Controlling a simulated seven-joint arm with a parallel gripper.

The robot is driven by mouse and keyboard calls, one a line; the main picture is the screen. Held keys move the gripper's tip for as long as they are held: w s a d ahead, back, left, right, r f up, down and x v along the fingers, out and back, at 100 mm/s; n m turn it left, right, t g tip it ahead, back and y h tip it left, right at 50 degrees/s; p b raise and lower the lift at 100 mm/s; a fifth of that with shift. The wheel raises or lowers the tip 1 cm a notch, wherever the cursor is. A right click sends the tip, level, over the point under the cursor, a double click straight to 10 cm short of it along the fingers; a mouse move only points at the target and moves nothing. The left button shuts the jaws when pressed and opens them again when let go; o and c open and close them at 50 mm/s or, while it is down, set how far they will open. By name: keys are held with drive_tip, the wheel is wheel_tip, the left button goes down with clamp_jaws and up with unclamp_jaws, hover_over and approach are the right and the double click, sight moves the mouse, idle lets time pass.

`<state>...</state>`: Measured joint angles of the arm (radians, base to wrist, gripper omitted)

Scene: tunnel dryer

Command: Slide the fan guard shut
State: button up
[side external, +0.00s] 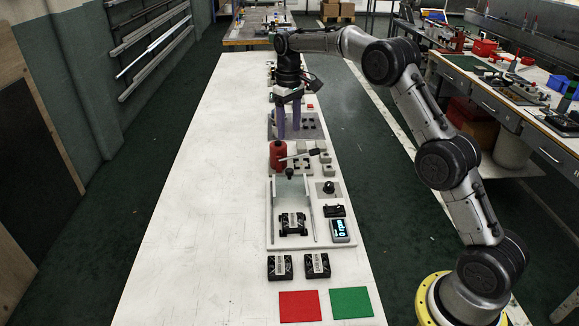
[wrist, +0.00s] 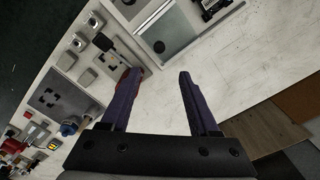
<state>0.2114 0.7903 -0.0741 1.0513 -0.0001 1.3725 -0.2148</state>
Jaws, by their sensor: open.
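What looks like the fan guard is a pale, see-through panel (side external: 290,190) between side rails on a white base plate (side external: 257,240). In the wrist view a grey panel (wrist: 168,32) at the top appears to be the same part. A black boxy unit (side external: 292,223) sits between the rails at the panel's near end. My gripper (side external: 288,133) is open and empty, its purple fingers pointing down beyond the panel and a red cylinder.
A red cylinder (side external: 277,155) with a lever stands between my gripper and the panel. A black knob (side external: 329,187) and a small display (side external: 340,230) are right of it. Two black units (side external: 280,266) and red (side external: 300,306) and green (side external: 351,302) mats lie nearer. The table's left side is clear.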

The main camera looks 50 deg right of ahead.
sight(289, 169)
wheel_tip(289, 169, down, 14)
drive_tip(key=shift+r, duration=0.1)
idle(0.5)
clamp_jaws()
idle(1.3)
